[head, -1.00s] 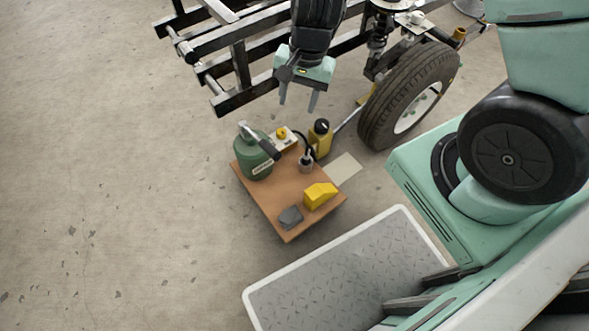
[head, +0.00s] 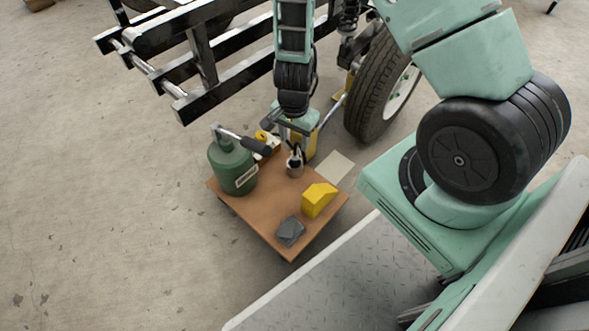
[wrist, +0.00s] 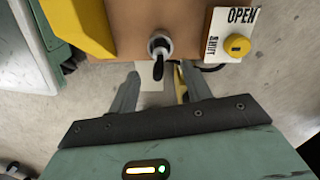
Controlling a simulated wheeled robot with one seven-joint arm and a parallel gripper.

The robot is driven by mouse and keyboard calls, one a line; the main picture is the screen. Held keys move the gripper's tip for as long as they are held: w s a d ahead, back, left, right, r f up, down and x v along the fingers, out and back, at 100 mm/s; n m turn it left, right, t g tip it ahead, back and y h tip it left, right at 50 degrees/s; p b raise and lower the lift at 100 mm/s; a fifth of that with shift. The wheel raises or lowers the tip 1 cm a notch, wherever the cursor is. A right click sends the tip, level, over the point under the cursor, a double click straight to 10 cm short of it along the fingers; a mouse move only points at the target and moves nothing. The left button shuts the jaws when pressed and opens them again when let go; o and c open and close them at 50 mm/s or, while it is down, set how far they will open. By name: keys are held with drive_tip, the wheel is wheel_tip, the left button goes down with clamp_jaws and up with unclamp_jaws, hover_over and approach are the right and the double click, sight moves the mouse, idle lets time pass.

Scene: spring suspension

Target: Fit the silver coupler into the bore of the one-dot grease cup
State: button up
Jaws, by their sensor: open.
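A small silver piece with a black upper part, which looks like the coupler (head: 294,169), stands upright on the brown board. It also shows in the wrist view (wrist: 160,43), beyond my fingertips. My gripper (head: 294,146) points down just above and behind it. The one-dot grease cup cannot be made out in either view.
The brown board (head: 254,213) also carries a green canister (head: 231,170), a yellow block (head: 319,199) and a grey block (head: 290,231). The wheel (head: 375,100) and black frame (head: 205,55) stand behind.

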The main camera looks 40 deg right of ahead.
sight(295, 155)
drive_tip(key=shift+w+d+f+b, duration=0.1)
drive_tip(key=shift+d+f+b, duration=0.05)
drive_tip(key=shift+f+b, duration=3.45)
drive_tip(key=shift+f+p, duration=0.5)
drive_tip(key=shift+p, duration=0.2)
clamp_jaws()
